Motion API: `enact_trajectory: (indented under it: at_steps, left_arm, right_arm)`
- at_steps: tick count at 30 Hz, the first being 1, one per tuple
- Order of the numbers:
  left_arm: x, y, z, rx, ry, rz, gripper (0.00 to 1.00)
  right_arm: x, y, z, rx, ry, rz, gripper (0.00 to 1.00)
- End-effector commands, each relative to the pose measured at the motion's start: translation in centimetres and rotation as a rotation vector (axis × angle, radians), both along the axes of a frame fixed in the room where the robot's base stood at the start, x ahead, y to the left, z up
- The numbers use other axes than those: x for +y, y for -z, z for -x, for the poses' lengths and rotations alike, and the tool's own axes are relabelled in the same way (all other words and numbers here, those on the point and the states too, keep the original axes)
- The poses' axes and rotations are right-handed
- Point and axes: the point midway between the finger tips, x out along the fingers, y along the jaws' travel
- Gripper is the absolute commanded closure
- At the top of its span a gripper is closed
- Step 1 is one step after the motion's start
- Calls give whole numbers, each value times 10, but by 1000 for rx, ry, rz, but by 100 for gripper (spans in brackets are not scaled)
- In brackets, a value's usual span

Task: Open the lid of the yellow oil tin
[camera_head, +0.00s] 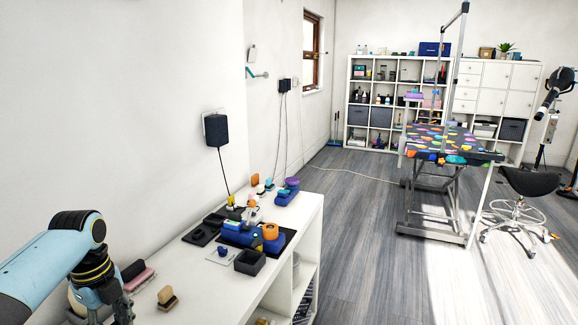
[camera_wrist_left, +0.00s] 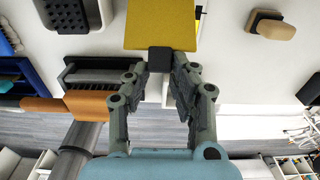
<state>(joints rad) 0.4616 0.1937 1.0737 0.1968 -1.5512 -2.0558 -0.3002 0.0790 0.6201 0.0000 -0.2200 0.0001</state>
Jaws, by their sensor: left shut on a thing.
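In the left wrist view the yellow oil tin (camera_wrist_left: 160,28) shows as a flat yellow face at the top edge, cut off by the frame. My left gripper (camera_wrist_left: 160,72) has its fingers close together at the near edge of this face, shut on it with a dark block at the fingertips. I cannot tell whether the hold is on the lid or the body, or how far the lid stands open. In the head view my left gripper (camera_head: 112,306) is at the lower left, partly cut off, and the tin does not show there. My right gripper is in neither view.
On the white counter (camera_head: 205,285), a wooden-backed brush (camera_head: 167,298) and a pink brush (camera_head: 138,280) lie near my left gripper. Farther back are a dark open box (camera_head: 248,262) and blue and orange items. The counter's front edge is on the right, with open floor (camera_head: 365,260) beyond.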

Motion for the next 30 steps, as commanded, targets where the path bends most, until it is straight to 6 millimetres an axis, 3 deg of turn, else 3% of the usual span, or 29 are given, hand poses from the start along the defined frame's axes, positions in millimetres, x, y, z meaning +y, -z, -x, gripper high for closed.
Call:
enact_trajectory:
  at_steps: [15, 30]
  left_arm:
    - [21, -14, -8, -1, -1, -4, 100]
    - [25, -15, -11, 0, -1, -3, 100]
  right_arm:
    - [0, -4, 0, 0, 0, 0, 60]
    - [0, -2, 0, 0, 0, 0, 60]
